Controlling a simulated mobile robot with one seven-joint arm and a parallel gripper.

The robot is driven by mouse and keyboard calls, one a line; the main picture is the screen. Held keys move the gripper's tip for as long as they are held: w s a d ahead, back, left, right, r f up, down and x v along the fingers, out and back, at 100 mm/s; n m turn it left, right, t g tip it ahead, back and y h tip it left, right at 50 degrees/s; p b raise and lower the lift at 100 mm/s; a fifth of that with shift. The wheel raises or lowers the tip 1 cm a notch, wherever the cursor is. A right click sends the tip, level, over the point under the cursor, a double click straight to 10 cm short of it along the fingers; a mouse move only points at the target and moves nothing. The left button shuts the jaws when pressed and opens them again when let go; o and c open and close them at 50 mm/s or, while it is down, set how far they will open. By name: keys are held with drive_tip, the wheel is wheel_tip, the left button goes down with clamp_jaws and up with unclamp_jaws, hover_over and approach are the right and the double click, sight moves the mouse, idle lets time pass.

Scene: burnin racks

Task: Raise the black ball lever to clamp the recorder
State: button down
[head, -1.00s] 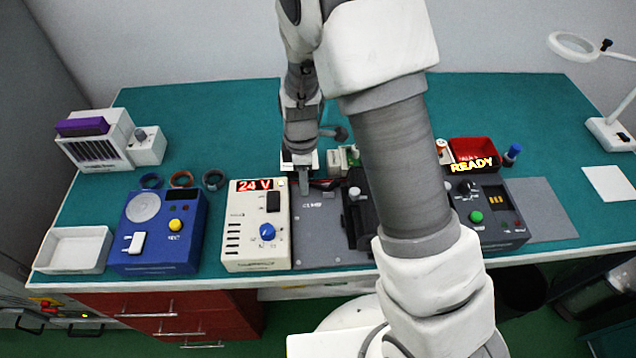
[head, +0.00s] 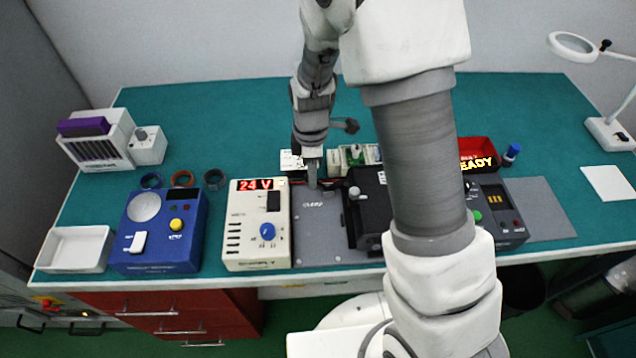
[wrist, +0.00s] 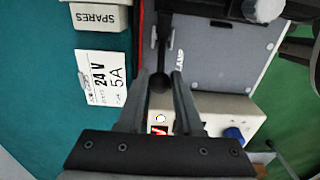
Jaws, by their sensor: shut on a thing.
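My gripper (head: 312,178) points down at the back edge of the grey clamp plate (head: 318,235). In the wrist view its two fingers (wrist: 161,80) close around the black ball (wrist: 160,83) at the end of the dark lever (wrist: 164,38). The lever runs from the ball toward the top of the wrist view. In the head view my fingers mostly hide the ball. A black device with a silver knob, perhaps the recorder (head: 376,208), sits at the right of the plate, partly behind my arm.
A cream 24 V supply box (head: 245,225) stands left of the plate, with a blue box (head: 160,230) farther left. A white card (wrist: 103,78) and the SPARES box (wrist: 98,17) lie close by.

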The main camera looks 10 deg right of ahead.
sight(331, 187)
drive_tip(key=shift+d+r, duration=0.15)
drive_tip(key=shift+d, duration=0.3)
drive_tip(key=shift+d+r, duration=0.3)
drive_tip(key=shift+d, duration=0.55)
drive_tip(key=shift+d+r, duration=0.1)
drive_tip(key=shift+d, duration=0.45)
drive_tip(key=shift+d+b, duration=0.3)
drive_tip(key=shift+d, duration=0.15)
drive_tip(key=c, duration=1.5)
unclamp_jaws()
drive_tip(key=o, duration=0.7)
drive_tip(key=shift+o, duration=0.2)
